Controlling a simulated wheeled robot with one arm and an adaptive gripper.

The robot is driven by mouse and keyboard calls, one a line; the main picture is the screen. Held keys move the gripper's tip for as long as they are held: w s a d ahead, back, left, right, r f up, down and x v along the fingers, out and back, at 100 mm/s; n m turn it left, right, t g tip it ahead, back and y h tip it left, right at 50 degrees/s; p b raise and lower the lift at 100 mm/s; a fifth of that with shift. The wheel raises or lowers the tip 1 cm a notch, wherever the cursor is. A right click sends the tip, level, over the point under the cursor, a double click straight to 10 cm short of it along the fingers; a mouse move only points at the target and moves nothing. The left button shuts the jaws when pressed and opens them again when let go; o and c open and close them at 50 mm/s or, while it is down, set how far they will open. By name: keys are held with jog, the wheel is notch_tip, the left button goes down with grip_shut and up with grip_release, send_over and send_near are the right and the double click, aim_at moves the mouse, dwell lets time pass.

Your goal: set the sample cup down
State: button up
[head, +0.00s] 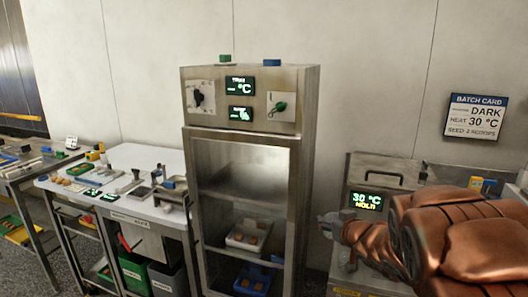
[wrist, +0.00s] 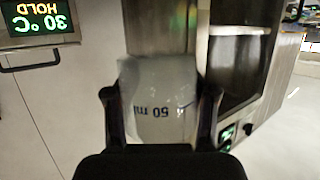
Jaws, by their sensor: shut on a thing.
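The sample cup (wrist: 157,88) is a translucent white cup marked "50 ml" in the wrist view, where the lettering appears upside down. My gripper (wrist: 162,100) is shut on it, with one dark finger on each side. The cup is held in the air, with no surface seen touching it. In the head view my copper arm reaches in from the right, in front of the machine with the display. The cup cannot be made out there.
A steel cabinet (head: 307,150) with glass front and trays inside stands in the middle. A machine display (head: 367,201) reads 30 °C HOLD. A white-topped bench (head: 140,157) with tools is at left. A batch card (head: 476,116) hangs on the wall.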

jog(key=shift+s+a+r+m+h, duration=0.1)
jog(key=shift+m+h, duration=1.45)
jog(key=shift+h, duration=0.3)
jog(key=shift+s+a+r+m+h, duration=0.1)
jog(key=shift+m+h, duration=1.45)
jog(key=shift+h, duration=0.3)
notch_tip(320, 180, down, 14)
jog(key=w+n+y, duration=0.2)
jog(key=n+y, duration=0.1)
jog(key=y, duration=0.1)
jog(key=shift+w+r, duration=0.15)
jog(key=shift+w, duration=0.15)
